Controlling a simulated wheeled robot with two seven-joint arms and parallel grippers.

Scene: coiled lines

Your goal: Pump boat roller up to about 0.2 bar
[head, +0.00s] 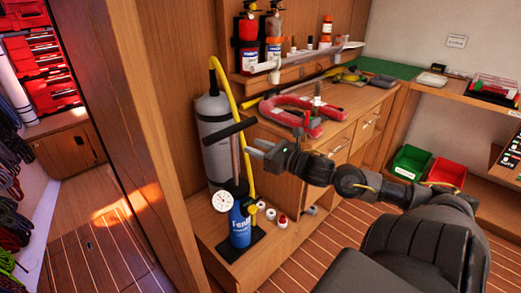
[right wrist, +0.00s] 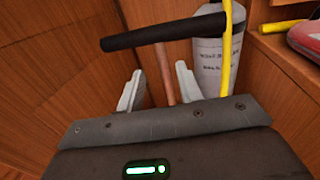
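The blue pump (head: 240,222) stands upright on a black foot on the low wooden shelf, with a round white gauge (head: 222,201) on its side. Its black crossbar handle (head: 229,130) is raised on a copper-coloured rod (right wrist: 165,72). A yellow hose (head: 228,95) arches from the pump up to the black top of an upright grey cylinder (head: 214,128), perhaps the boat roller. My right gripper (head: 254,150) is open and empty, below the handle and to the right of the rod. In the right wrist view the rod shows between its fingers (right wrist: 158,90), apparently beyond them. My left gripper is out of view.
A wooden bench with drawers (head: 345,145) stands behind my right arm and carries a red U-shaped thing (head: 290,118). Small pots (head: 262,205) lie by the pump. A wooden post (head: 140,130) rises at left. Green (head: 410,162) and red (head: 447,171) bins stand at right.

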